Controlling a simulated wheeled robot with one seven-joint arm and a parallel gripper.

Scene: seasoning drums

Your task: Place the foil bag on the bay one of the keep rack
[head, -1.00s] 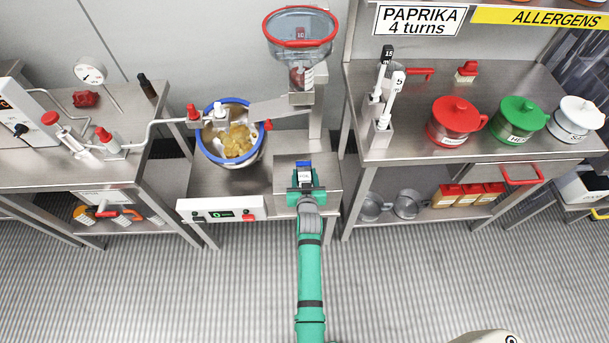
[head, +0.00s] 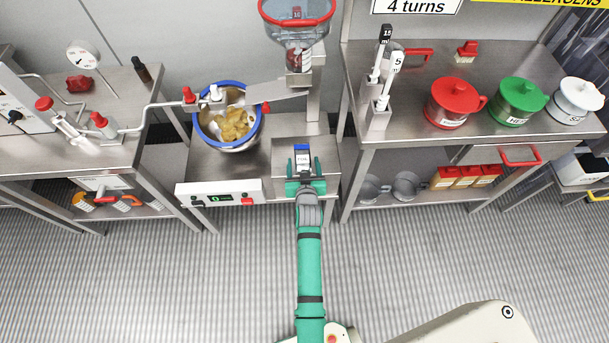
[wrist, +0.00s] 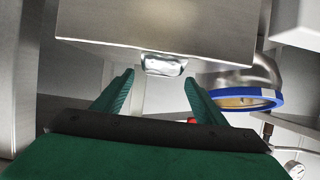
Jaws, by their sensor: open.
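The foil bag (head: 302,153), small with a blue top and a pale label, is at the steel box-like stand (head: 328,160) right of the mixing bowl. My gripper (head: 305,164) is open, its green fingers on the near side of the bag. In the wrist view the bag shows as a silver foil end (wrist: 165,65) at the edge of the steel surface, just beyond and between my spread fingertips (wrist: 160,80). The bag looks clear of both fingers. I cannot make out any bay number or a label for the keep rack.
A blue-rimmed bowl (head: 229,122) of yellow pieces stands left of my gripper, under a chute from the hopper (head: 296,25). A control box (head: 220,194) is at the bench front. The right bench (head: 480,141) holds lidded pots. Open floor lies in front.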

